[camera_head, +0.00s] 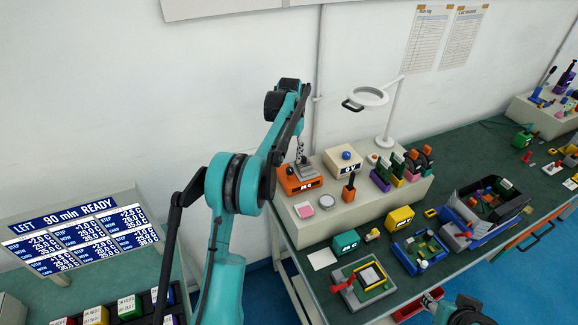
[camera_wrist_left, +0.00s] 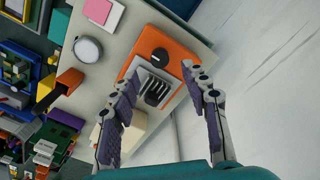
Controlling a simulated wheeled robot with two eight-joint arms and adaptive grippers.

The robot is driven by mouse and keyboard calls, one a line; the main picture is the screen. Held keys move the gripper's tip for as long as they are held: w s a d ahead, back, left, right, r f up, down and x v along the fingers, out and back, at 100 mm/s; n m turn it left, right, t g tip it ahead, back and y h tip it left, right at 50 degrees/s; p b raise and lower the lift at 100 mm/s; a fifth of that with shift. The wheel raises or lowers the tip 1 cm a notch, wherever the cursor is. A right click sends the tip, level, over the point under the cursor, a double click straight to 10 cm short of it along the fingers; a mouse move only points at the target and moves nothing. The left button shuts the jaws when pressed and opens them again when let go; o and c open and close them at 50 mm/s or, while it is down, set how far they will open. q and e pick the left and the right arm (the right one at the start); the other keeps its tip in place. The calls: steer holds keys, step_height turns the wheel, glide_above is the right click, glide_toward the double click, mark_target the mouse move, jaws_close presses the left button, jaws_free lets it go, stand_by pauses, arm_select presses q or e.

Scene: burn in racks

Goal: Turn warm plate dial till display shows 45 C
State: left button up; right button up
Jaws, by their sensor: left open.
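An orange unit (camera_head: 292,182), which looks like the warm plate, stands on the raised beige shelf and has a small dark display (camera_head: 309,184) whose characters are too small to read surely. In the left wrist view the orange unit (camera_wrist_left: 185,53) carries a round black dial (camera_wrist_left: 160,55) and a grey ribbed plate (camera_wrist_left: 152,88). My left gripper (camera_head: 300,158) is above the orange unit, and in the left wrist view it (camera_wrist_left: 163,82) is open, with the fingers apart on either side of the ribbed plate. No contact with the dial shows.
A beige unit (camera_head: 342,162) with a blue knob stands right of the orange one. A magnifier lamp (camera_head: 386,125) rises behind it. An orange holder (camera_head: 349,193) and a round white pad (camera_head: 326,202) are in front. A status board (camera_head: 85,235) is at left.

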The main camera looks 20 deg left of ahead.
mark_target(290, 169)
arm_select(q)
step_height(290, 169, down, 6)
steer(key=shift+f+b, duration=0.15)
steer(key=shift+b, duration=0.2)
jaws_close()
